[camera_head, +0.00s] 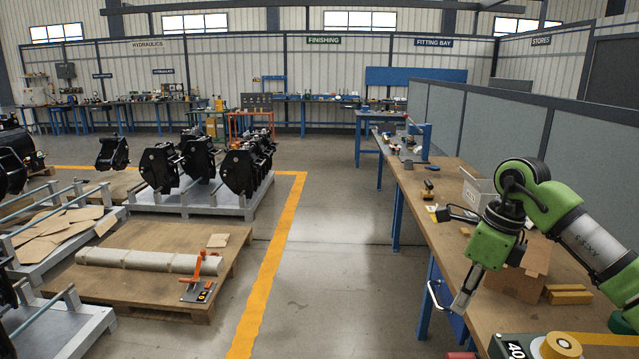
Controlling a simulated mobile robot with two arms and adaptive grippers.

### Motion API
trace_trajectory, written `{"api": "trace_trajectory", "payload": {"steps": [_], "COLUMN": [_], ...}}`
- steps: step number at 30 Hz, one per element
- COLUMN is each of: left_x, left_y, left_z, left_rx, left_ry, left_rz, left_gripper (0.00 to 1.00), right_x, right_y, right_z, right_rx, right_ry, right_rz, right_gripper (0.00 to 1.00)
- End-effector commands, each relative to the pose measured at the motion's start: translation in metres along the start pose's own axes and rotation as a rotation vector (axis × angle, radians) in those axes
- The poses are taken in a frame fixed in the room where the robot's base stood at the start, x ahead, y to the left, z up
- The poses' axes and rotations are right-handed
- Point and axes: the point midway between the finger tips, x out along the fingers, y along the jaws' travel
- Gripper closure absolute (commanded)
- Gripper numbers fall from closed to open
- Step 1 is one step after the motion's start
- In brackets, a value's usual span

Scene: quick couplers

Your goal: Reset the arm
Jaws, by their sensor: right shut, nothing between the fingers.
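My right arm, green and dark grey, comes in from the right edge and bends down over the near part of the workbench (395,165). Its gripper (461,303) points down and slightly left at the bench's left edge. Its narrow metal fingers are together and hold nothing. Part of the bench behind the arm is hidden. My left gripper is not in view.
A cardboard box (525,280), yellow blocks (568,294) and a tape roll (562,345) lie near the arm. A grey bin (477,188) stands farther back. A pallet (150,278) with a long pale bar (135,259) is at left. The middle floor is clear.

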Motion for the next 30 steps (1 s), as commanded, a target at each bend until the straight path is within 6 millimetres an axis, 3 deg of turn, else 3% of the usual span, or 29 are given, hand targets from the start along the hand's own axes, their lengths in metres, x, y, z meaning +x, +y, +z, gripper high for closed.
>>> {"api": "trace_trajectory", "payload": {"steps": [8, 17, 20, 24, 26, 30], "left_x": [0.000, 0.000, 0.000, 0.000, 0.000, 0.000], "left_y": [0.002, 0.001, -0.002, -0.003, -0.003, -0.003], "left_z": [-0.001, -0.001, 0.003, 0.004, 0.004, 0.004], "left_rx": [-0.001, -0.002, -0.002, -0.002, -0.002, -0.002], "left_ry": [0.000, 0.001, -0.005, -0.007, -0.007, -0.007], "left_rz": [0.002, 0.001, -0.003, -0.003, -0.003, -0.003], "left_gripper": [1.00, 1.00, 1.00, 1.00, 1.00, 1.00], "right_x": [0.049, 0.117, 0.146, 0.196, 0.226, 0.313], "right_y": [0.029, 0.080, 0.091, 0.077, 0.062, 0.030], "right_z": [0.039, 0.110, 0.138, 0.157, 0.152, 0.108], "right_rx": [0.041, 0.261, 0.462, 0.874, 1.086, 1.605], "right_ry": [-0.146, -0.445, -0.592, -0.787, -0.852, -0.945], "right_rz": [0.182, 0.550, 0.736, 0.968, 1.041, 1.127], "right_gripper": [1.00, 1.00, 1.00, 1.00, 1.00, 1.00]}}
